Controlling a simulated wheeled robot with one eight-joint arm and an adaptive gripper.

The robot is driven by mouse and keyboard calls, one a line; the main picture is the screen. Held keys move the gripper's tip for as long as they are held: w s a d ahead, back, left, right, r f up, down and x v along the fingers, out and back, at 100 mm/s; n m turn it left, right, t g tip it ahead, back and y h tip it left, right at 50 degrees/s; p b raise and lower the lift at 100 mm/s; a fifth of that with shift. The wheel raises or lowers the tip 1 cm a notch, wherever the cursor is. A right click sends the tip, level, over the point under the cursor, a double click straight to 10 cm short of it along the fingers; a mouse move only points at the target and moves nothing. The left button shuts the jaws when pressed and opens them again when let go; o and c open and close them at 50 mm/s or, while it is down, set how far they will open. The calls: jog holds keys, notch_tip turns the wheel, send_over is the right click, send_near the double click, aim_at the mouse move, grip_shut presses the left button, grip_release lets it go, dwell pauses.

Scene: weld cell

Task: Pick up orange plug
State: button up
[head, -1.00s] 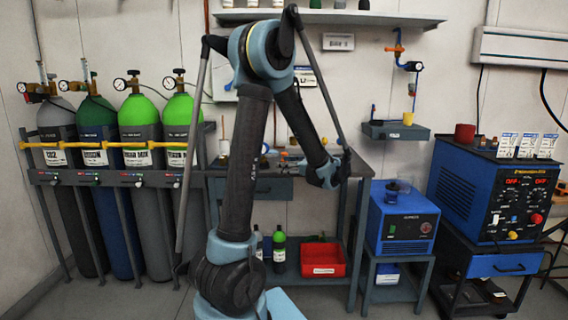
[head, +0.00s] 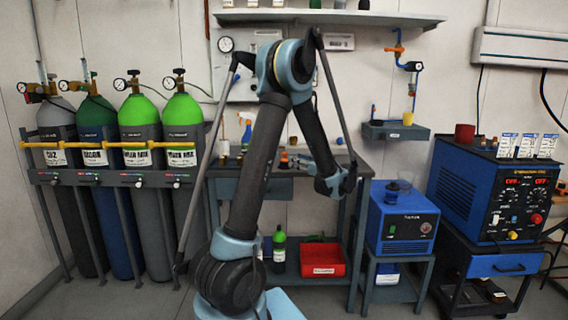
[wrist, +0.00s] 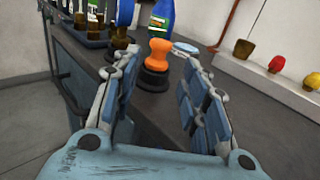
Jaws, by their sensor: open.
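The orange plug (wrist: 157,54) stands upright on a dark round base on the dark bench top in the wrist view, ahead of my gripper and between the lines of its fingers. My gripper (wrist: 170,78) is open and empty, with its two padded fingers spread apart and the plug a little beyond their tips.
Several brown and dark fittings (wrist: 119,36) stand left of the plug, and a blue-green bottle (wrist: 160,18) stands behind it. A wall shelf (wrist: 285,85) with red and yellow knobs is at the right. The workbench (head: 345,160) has a red bin (head: 322,260) below it.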

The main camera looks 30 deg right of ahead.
aim_at(286, 157)
jog(key=shift+x, duration=4.35)
jog(key=shift+a, duration=0.1)
jog(key=c, duration=0.7)
